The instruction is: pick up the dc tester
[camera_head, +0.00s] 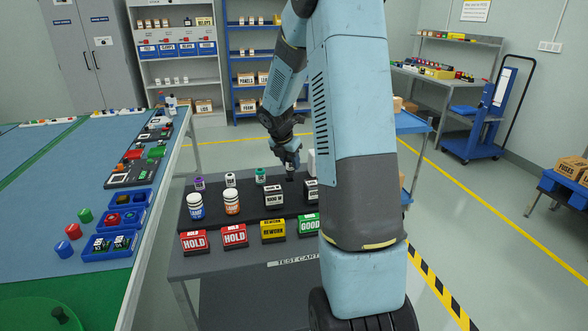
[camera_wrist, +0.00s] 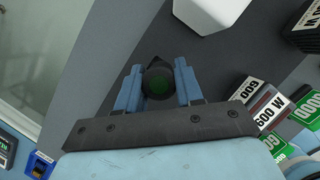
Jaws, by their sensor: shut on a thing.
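My gripper (camera_head: 289,168) is over the back of the test cart, pointing down.
The dark test cart (camera_head: 212,265) holds several small capped items in the back row, with white jars (camera_head: 195,207), boxes and HOLD (camera_head: 193,241), REWORK and GOOD blocks in front. A blue-topped bench (camera_head: 50,175) stands at left. My arm hides the cart's right side.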

